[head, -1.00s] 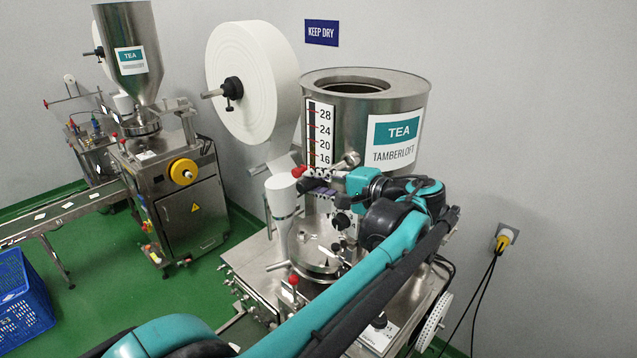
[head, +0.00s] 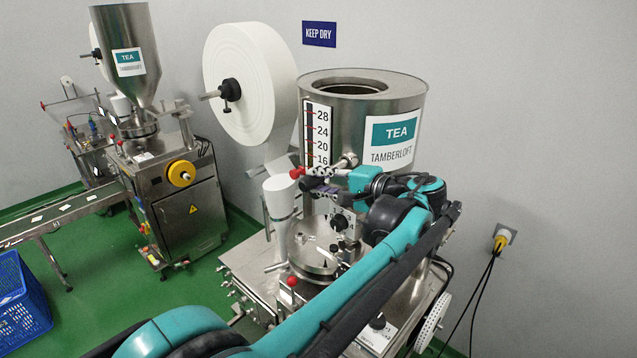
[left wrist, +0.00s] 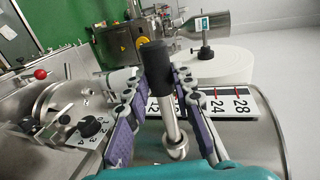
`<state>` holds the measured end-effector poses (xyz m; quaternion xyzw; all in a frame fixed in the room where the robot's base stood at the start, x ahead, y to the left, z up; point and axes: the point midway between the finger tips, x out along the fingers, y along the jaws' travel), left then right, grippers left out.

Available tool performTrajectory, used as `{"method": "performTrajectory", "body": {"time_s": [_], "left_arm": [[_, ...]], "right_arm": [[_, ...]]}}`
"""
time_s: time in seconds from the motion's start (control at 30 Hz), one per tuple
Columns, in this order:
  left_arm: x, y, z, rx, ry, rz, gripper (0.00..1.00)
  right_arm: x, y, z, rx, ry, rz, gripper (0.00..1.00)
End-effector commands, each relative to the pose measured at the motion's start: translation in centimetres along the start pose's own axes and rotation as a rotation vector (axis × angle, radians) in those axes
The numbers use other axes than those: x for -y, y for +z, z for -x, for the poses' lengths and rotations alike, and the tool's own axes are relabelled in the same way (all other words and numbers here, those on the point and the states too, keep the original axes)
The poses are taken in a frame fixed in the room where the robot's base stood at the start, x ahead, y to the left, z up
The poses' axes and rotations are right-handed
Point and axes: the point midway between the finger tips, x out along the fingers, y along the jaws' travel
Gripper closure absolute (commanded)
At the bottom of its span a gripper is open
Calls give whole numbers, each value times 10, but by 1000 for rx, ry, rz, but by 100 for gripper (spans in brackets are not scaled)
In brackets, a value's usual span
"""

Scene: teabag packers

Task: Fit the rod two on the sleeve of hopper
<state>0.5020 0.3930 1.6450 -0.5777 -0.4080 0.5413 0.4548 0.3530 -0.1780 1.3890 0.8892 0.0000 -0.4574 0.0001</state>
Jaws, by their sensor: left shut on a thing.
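The hopper (head: 448,107) is a large steel drum with a TEA label and a level scale. My left gripper (head: 316,184) is at its front left, below the scale. In the left wrist view the gripper (left wrist: 158,112) is closed around a rod (left wrist: 155,68) with a black grip and a steel shaft, lying between the purple finger pads. A steel ring (left wrist: 178,151) shows at the near end of the shaft; I cannot tell whether it belongs to the rod or is the hopper's sleeve. My right gripper is not in view.
A white paper roll (head: 262,85) stands left of the hopper. Below the gripper are a round steel plate (head: 308,262), a black dial (left wrist: 93,125) and a red-knobbed lever (head: 292,283). A second machine (head: 180,210) and a blue crate (head: 22,305) are farther left.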

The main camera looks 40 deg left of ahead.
Motion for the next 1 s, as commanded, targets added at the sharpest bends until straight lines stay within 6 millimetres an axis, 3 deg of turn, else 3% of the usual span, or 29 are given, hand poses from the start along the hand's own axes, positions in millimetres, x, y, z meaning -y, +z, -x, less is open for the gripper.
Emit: {"method": "performTrajectory", "body": {"time_s": [1.0], "left_arm": [[0,-26,0,0,-1,0,100]], "right_arm": [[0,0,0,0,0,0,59]]}}
